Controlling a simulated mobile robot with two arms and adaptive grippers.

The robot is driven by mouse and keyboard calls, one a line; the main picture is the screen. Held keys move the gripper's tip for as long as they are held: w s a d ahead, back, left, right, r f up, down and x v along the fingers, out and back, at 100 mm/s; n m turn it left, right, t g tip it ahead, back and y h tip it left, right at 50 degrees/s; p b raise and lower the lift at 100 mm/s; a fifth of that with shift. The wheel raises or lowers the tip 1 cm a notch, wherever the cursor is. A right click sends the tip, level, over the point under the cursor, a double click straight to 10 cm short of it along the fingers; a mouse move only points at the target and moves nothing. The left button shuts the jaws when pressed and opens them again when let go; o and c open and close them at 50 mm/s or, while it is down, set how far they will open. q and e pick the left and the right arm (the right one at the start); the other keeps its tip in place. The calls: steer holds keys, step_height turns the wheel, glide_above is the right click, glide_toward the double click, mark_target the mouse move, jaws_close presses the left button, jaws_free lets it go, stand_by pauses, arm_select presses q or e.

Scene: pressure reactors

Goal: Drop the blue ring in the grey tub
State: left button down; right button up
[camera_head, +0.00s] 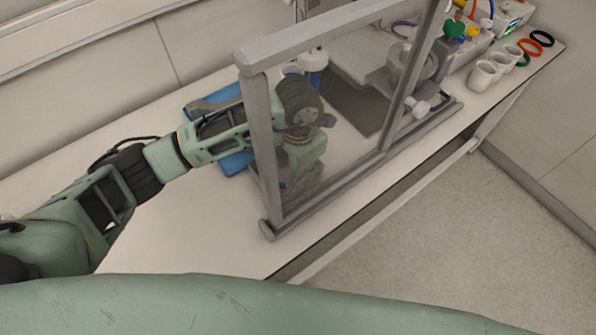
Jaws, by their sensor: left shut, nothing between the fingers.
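My left arm comes in from the left, and its wrist is behind a post of the grey frame. My left gripper (303,184) points down, low over the white bench. It is shut and empty, partly hidden by the post. I cannot make out a blue ring for certain. A flat blue item (235,164) lies on the bench behind my arm, which covers much of it. I cannot pick out a grey tub for certain. My right gripper is out of view.
The grey frame (340,208) stands along the bench's front edge, close around my left wrist. Several white cups (484,75) stand at the far right beside green, orange (530,47) and black rings (542,38). The bench (185,232) is clear at front left.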

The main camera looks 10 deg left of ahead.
arm_select(q)
steer(key=c, duration=1.9)
jaws_free()
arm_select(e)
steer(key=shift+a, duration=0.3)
arm_select(q)
steer(key=shift+o, duration=0.2)
steer(key=shift+r, duration=0.15)
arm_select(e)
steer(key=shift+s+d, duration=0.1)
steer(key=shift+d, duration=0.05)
arm_select(q)
step_height(320, 180, up, 12)
